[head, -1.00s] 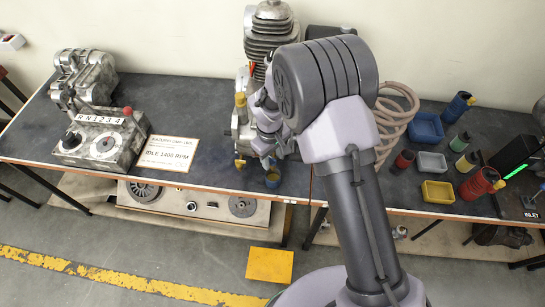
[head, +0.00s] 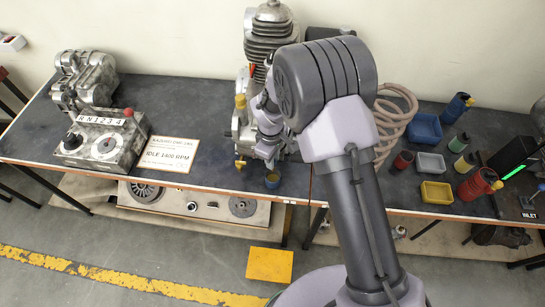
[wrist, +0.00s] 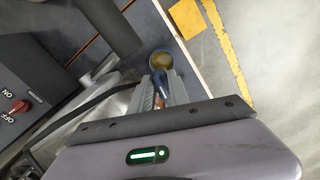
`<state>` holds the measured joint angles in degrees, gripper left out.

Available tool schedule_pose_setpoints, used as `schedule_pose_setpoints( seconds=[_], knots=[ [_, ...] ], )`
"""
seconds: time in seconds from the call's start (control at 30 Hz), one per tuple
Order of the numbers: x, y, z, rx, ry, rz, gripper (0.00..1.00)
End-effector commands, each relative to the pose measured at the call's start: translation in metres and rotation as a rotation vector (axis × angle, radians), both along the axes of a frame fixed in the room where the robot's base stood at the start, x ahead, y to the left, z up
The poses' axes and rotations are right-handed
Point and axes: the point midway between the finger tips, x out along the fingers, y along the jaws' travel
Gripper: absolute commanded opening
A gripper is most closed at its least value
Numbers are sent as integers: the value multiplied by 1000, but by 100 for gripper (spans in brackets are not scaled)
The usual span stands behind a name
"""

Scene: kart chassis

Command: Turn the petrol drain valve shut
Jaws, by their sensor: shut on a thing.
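My gripper (head: 268,164) is low in front of the engine, near the front edge of the bench. In the wrist view its jaws (wrist: 161,92) are closed around a narrow blue part. I take this to be the handle of the petrol drain valve (wrist: 161,84); the rest of the valve is hidden by my jaws and wrist. A blue cup (head: 272,180) with yellowish contents stands just below the jaws. It also shows just beyond the fingertips in the wrist view (wrist: 161,60). The engine (head: 272,42) is partly hidden behind my arm.
An ON/OFF panel with a red switch (wrist: 18,106) is at left in the wrist view. Several trays and bottles, including a yellow tray (head: 437,192), stand right. The floor in front is mostly clear.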

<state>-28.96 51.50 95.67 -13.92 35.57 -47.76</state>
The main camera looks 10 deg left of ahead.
Motion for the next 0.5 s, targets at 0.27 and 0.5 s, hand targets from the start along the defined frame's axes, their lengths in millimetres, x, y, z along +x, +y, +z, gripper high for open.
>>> schedule_pose_setpoints(
  seconds=[0.27, 0.5],
  knots=[
    [0, 0, 1, 1, -1, 135, 0],
    [1, 0, 1, 0, -2, 188, 0]
  ],
)
